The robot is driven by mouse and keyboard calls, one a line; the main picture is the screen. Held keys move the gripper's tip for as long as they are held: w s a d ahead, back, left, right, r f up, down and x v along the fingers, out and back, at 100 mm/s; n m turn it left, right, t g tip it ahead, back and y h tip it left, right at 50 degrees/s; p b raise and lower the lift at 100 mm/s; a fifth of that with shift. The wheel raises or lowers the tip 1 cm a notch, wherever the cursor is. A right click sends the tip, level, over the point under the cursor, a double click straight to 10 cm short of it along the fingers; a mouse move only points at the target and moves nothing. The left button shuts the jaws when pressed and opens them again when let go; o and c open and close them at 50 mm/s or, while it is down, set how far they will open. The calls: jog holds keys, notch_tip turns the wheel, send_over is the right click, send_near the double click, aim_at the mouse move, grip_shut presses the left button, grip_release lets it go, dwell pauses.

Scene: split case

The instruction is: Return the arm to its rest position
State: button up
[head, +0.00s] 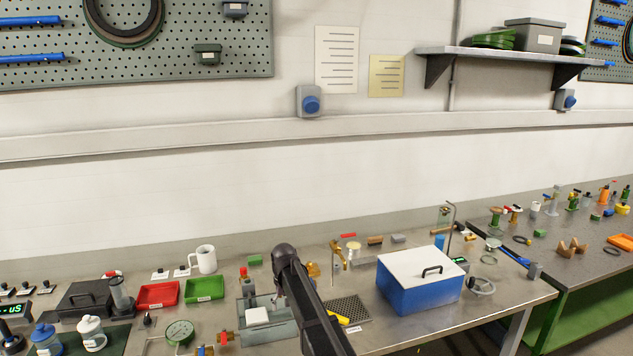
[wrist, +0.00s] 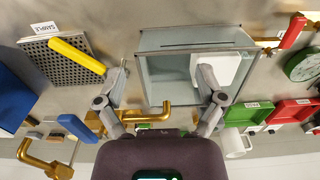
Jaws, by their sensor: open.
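My arm (head: 312,305) reaches over the workbench (head: 385,335) in the head view, and it mostly hides my gripper there. In the wrist view my gripper (wrist: 164,72) has its two fingers spread wide, with nothing held between them. Below them is a grey open-topped case (wrist: 165,88), which also shows in the head view (head: 283,333) left of my arm. A white block (wrist: 228,66) lies at one side of the case, partly covered by the right finger. I cannot tell whether that finger touches it.
A blue box with a white lid (head: 415,295) stands right of my arm. A perforated plate (head: 352,308) with a yellow-handled tool lies between them. Red (head: 158,295) and green (head: 204,290) trays and a white mug (head: 205,260) stand left. Brass fittings (wrist: 150,112) are close to the fingers.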

jog(key=s+d+f+m+b, duration=0.1)
jog(key=s+d+f+b, duration=0.3)
jog(key=s+d, duration=0.9)
jog(key=s+d+f+m+b, duration=0.2)
jog(key=s+d+f+b, duration=0.3)
jog(key=s+d, duration=0.8)
jog(key=shift+s+d+f, duration=0.25)
jog(key=shift+s+f, duration=0.1)
jog(key=shift+s, duration=0.55)
